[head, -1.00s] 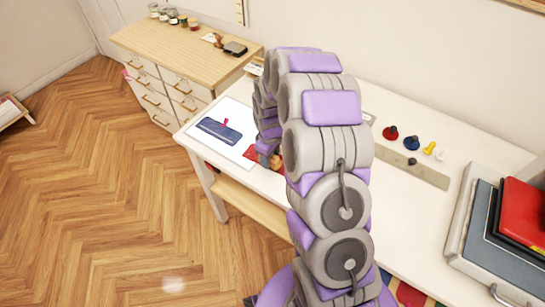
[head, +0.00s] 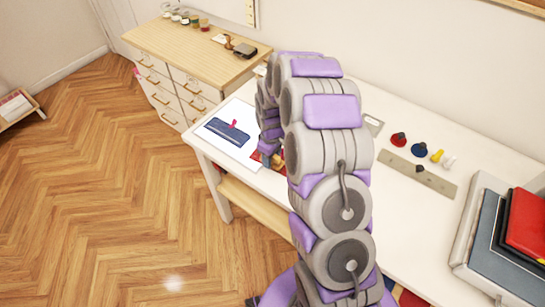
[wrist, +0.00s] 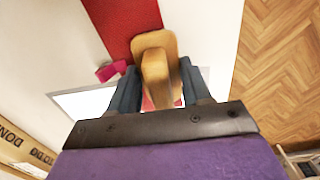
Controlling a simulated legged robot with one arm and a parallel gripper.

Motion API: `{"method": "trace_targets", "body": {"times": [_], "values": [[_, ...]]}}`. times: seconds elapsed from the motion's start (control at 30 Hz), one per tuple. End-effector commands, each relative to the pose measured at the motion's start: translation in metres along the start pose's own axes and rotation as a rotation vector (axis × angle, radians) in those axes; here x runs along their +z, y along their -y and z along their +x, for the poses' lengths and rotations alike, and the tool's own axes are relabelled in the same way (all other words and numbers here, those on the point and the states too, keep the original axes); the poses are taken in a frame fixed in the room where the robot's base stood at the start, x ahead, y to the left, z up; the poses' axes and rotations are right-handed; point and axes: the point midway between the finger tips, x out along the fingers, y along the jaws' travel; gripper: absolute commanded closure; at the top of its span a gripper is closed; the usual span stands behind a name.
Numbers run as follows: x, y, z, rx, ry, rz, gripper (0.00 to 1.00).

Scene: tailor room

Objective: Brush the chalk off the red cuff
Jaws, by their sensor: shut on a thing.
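My gripper (wrist: 160,92) is shut on a wooden brush (wrist: 154,52). In the wrist view its two dark fingers stand on either side of the brush's handle. The red cuff (wrist: 118,22) is a red strip lying under and beyond the brush. I cannot tell whether the bristles touch it, and no chalk mark can be made out. In the head view my gripper (head: 270,157) is low over the table's left part, mostly hidden by my arm. Only a small patch of red shows beside it.
A blue piece (head: 228,132) with a pink item on it lies on a white sheet to the left. A metal ruler (head: 430,179), several coloured pieces and a case (head: 480,245) are on the right of the white table (head: 405,225). A wooden drawer cabinet (head: 185,42) stands behind.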

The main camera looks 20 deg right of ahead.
Motion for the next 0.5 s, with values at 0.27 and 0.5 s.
{"method": "trace_targets", "body": {"times": [0.27, 0.5], "values": [[-0.013, 0.001, 0.001, 0.0, 0.0, 0.0, 0.83], [-0.013, 0.001, 0.002, -0.001, 0.0, 0.0, 0.83]]}}
